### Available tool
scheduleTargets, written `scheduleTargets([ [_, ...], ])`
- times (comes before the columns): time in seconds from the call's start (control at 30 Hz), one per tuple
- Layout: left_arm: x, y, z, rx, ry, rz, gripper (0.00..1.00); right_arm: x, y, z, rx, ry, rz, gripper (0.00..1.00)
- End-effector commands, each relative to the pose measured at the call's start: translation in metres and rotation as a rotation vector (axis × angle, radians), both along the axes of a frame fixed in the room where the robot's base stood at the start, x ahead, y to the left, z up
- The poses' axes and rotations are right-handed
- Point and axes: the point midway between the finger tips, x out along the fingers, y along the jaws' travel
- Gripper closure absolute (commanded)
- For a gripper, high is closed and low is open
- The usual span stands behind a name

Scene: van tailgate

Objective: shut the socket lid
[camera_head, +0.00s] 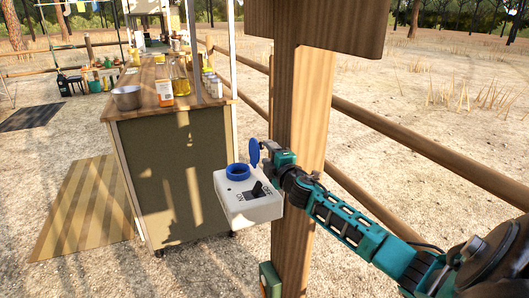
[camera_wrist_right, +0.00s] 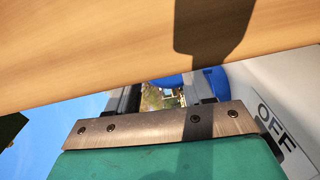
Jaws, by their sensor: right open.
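A white socket box (camera_head: 248,205) is mounted by the wooden post, with a blue round socket (camera_head: 237,171) on top and a black switch marked ON and OFF. The blue socket lid (camera_head: 254,153) stands upright, open, at the post side of the socket. My right gripper (camera_head: 267,148) is open, right beside the lid; I cannot tell if it touches it. In the right wrist view, blue parts (camera_wrist_right: 172,81) show beyond the open fingers, and the white box (camera_wrist_right: 250,80) with OFF is at the right. My left gripper is not in view.
The wooden post (camera_head: 305,110) stands close behind my right gripper and fills the top of the right wrist view. A counter (camera_head: 140,112) with a bowl and bottles is at the left. Fence rails (camera_head: 430,150) run behind my right arm.

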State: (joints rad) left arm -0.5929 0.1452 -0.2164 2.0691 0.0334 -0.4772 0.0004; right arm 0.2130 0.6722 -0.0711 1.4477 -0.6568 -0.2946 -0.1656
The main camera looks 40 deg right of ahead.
Motion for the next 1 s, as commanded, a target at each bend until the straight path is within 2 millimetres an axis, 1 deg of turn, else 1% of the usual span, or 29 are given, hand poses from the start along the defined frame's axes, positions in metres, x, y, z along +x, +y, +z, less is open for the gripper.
scheduleTargets([
  [0.03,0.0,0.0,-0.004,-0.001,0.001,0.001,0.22,0.007,-0.003,0.0,0.0,-0.002,-0.001,0.49],
  [0.1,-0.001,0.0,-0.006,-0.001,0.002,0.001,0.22,0.015,-0.005,0.0,0.0,-0.002,-0.002,0.49],
  [0.3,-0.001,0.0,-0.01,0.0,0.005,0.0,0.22,0.031,-0.01,0.0,0.001,-0.001,-0.001,0.49],
  [0.5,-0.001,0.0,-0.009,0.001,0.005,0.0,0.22,0.036,-0.011,0.0,0.0,0.0,0.001,0.49],
  [0.7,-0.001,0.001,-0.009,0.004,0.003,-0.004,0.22,0.036,-0.011,0.0,0.0,0.0,0.001,0.49],
  [0.77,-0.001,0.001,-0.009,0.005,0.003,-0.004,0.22,0.036,-0.011,0.0,0.0,0.0,0.001,0.53],
  [1.0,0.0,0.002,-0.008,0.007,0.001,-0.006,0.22,0.036,-0.011,0.0,0.001,0.0,0.0,0.76],
])
